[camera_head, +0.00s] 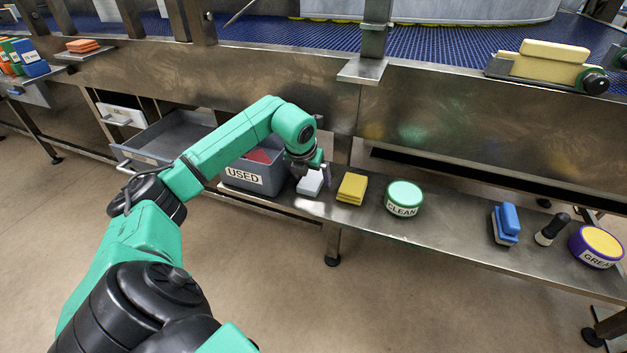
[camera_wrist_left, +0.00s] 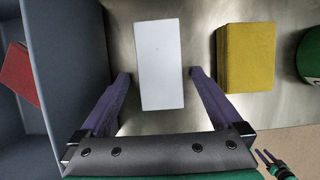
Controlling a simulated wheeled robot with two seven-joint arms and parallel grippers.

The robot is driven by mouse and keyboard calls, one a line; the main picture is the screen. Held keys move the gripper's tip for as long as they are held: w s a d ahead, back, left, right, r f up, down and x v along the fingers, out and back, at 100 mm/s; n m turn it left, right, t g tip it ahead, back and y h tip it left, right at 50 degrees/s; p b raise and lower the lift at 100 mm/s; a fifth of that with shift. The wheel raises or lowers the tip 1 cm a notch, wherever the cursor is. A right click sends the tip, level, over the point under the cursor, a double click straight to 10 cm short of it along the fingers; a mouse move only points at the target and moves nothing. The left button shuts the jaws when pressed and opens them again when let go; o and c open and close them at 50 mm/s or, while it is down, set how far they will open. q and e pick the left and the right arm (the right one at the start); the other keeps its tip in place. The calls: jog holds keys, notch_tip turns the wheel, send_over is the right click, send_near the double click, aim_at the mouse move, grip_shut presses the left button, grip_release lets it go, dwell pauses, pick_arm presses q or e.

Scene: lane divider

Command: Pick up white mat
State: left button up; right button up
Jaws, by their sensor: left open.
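The white mat (camera_head: 310,183) is a small white block lying on the low steel shelf, between the grey USED bin and a yellow block. In the left wrist view the white mat (camera_wrist_left: 161,64) lies between the fingers of my left gripper (camera_wrist_left: 160,82). The gripper is open, with a gap showing on each side of the mat. In the head view my left gripper (camera_head: 309,172) is right over the mat and partly covers it. I cannot tell its exact height above the shelf.
The grey USED bin (camera_head: 254,179) with a red item inside stands close on the left. A yellow block (camera_head: 351,188) and a green CLEAN tub (camera_head: 404,198) stand on the right. Farther right are a blue brush (camera_head: 506,224) and a GREASE tub (camera_head: 597,246). Bare shelf (camera_head: 450,222) lies between.

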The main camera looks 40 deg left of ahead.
pick_arm(q)
jog(key=shift+w+f, duration=0.2)
jog(key=shift+f, duration=0.1)
jog(key=shift+r, duration=0.15)
jog(key=c, duration=1.4)
